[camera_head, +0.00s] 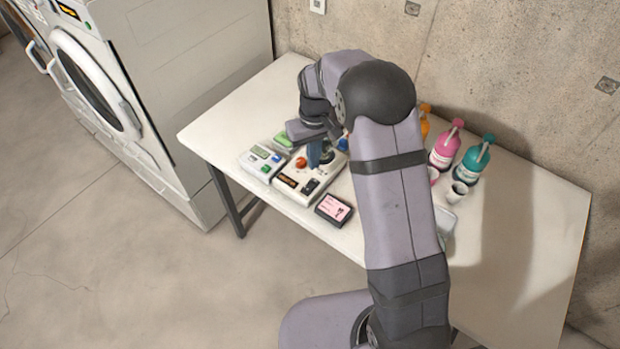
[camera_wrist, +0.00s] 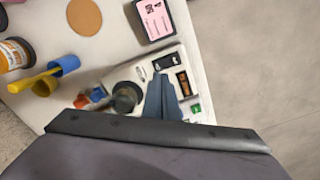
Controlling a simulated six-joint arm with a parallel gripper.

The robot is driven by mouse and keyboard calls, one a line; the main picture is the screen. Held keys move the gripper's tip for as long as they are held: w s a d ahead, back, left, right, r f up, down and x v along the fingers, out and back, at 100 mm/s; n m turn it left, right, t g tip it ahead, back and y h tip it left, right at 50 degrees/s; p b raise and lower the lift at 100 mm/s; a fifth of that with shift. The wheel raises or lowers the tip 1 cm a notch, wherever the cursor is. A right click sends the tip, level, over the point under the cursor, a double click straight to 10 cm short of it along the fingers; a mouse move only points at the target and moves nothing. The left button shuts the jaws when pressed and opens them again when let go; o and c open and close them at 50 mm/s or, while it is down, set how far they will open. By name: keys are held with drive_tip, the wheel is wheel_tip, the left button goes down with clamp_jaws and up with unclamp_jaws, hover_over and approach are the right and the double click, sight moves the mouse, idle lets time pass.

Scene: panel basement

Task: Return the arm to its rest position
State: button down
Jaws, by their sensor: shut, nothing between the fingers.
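My arm reaches over the white table, bent at the elbow, with its wrist pointing down. My gripper (camera_head: 314,158) is above a pale control panel (camera_head: 290,186). Its blue-grey fingers are together and empty. They also show in the wrist view (camera_wrist: 162,98) over the panel (camera_wrist: 143,72), beside a round dark knob (camera_wrist: 127,96). I cannot tell whether the fingertips touch the panel. The panel has an orange-red button (camera_head: 300,162) and dark switches near its front edge. My wrist hides part of the panel.
A small box with buttons (camera_head: 262,163) is left of the panel. A black box with a pink label (camera_head: 334,209) lies in front. A washing machine (camera_head: 95,85) stands left.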

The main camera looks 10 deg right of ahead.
drive_tip(key=shift+m+g, duration=0.6)
drive_tip(key=shift+g, duration=0.1)
drive_tip(key=s+f, duration=0.1)
drive_tip(key=s, duration=0.1)
drive_tip(key=s+f, duration=0.3)
drive_tip(key=s, duration=0.2)
drive_tip(key=shift+d+f, duration=0.35)
drive_tip(key=shift+d, duration=0.05)
drive_tip(key=s+d+r+m+g, duration=0.1)
drive_tip(key=s+d+r, duration=0.15)
drive_tip(key=s, duration=0.75)
drive_tip(key=s+d+r, duration=0.1)
drive_tip(key=s+r, duration=0.2)
drive_tip(key=s, duration=0.7)
drive_tip(key=shift+w+d+r+m+t, duration=0.15)
drive_tip(key=shift+w+r+t, duration=0.2)
drive_tip(key=shift+r, duration=0.45)
drive_tip(key=shift+w+d+r+m+t, duration=0.1)
drive_tip(key=shift+w+d+r+t, duration=0.1)
drive_tip(key=shift+r+t, duration=0.4)
drive_tip(key=shift+w+d+r+m+t, duration=0.15)
drive_tip(key=shift+w+r+t, duration=0.15)
drive_tip(key=shift+r, duration=0.65)
